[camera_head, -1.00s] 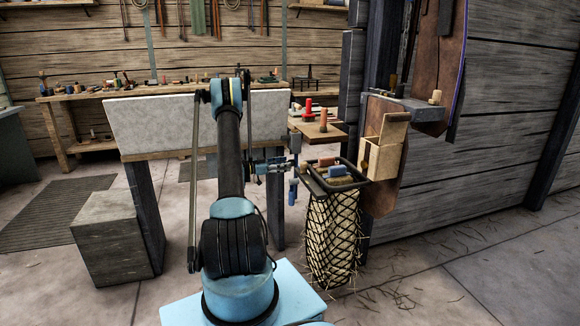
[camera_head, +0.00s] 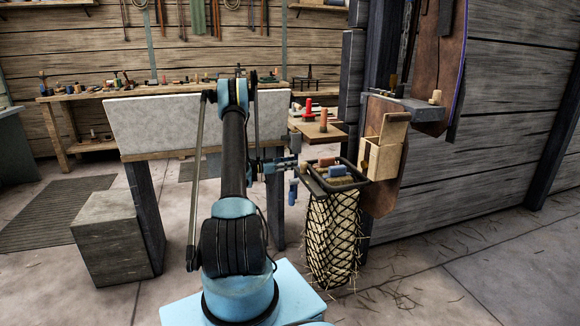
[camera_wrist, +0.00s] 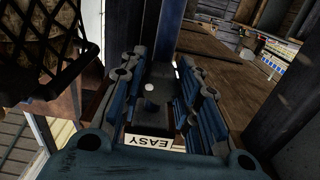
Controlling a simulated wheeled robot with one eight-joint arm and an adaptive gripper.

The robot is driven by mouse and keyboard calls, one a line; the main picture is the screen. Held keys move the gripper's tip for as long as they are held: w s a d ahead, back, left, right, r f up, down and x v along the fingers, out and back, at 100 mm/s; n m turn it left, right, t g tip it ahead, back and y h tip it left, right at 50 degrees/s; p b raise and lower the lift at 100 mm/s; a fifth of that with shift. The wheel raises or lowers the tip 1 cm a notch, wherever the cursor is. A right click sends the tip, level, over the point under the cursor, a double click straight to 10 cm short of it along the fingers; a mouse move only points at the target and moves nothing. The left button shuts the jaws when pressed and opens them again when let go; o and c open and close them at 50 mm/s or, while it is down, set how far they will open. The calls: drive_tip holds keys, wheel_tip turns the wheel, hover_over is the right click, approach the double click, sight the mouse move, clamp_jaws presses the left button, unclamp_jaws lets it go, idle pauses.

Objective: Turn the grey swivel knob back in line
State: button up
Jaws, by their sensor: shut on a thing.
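In the wrist view, a dark grey piece with a pale dot, which looks like the swivel knob (camera_wrist: 152,88), sits between the two blue fingers of my gripper (camera_wrist: 160,92). The fingers are shut on it. A white label reading "EASY" (camera_wrist: 150,142) shows just below it in that view. In the head view my gripper (camera_head: 286,164) is at the left side of the black caddy rim (camera_head: 347,185). The knob is too small and covered there to make out, and its exact angle cannot be told.
A netted straw bag (camera_head: 332,240) hangs under the rim, close to my gripper. A wooden shelf (camera_head: 335,131) with upright handles is just behind. A pale slab bench (camera_head: 160,122) stands to the left. A wooden box (camera_head: 381,158) is at right.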

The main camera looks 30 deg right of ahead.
drive_tip(key=shift+n, duration=0.7)
drive_tip(key=o, duration=1.1)
drive_tip(key=v, duration=1.2)
drive_tip(key=shift+w, duration=0.1)
